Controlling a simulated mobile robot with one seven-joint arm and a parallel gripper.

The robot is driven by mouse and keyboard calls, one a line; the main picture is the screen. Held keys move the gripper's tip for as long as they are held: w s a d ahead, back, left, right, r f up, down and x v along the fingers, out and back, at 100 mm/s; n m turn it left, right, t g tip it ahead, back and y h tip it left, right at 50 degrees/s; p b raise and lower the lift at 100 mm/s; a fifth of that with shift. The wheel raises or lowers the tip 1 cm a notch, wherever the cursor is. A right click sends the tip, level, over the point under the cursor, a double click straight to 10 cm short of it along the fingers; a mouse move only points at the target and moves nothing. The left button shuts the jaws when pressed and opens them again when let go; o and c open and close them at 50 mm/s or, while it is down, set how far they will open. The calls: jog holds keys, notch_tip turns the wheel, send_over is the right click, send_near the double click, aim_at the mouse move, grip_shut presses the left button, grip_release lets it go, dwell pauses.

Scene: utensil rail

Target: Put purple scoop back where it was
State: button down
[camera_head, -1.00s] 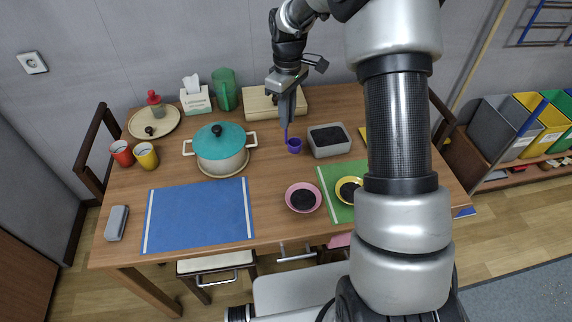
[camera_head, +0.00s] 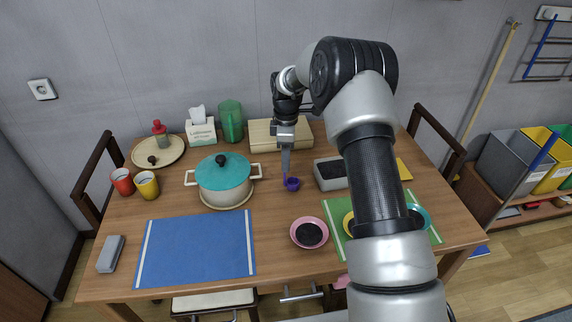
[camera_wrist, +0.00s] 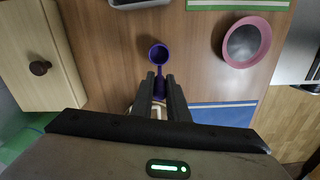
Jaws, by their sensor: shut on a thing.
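The purple scoop (camera_head: 293,184) is over the middle of the table, between the teal-lidded pot and the grey bin. Its round cup faces up, open and seemingly empty, in the wrist view (camera_wrist: 158,54). My gripper (camera_head: 286,172) points down behind the cup. Its fingers (camera_wrist: 160,80) are shut on the scoop's handle, with the cup beyond the fingertips. Most of the handle is hidden between the fingers. I cannot tell whether the cup touches the table or hangs just above it.
The grey bin (camera_head: 330,181) of dark grains stands close right of the scoop. The pot (camera_head: 223,184) is to the left, a pink bowl (camera_head: 309,246) in front, and a wooden box (camera_head: 262,136) behind. Bare wood surrounds the scoop. A blue-barred rack (camera_head: 546,45) is on the right wall.

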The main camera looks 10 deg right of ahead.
jog(key=shift+f, duration=0.55)
jog(key=shift+f, duration=0.15)
jog(key=c, duration=1.7)
grip_release()
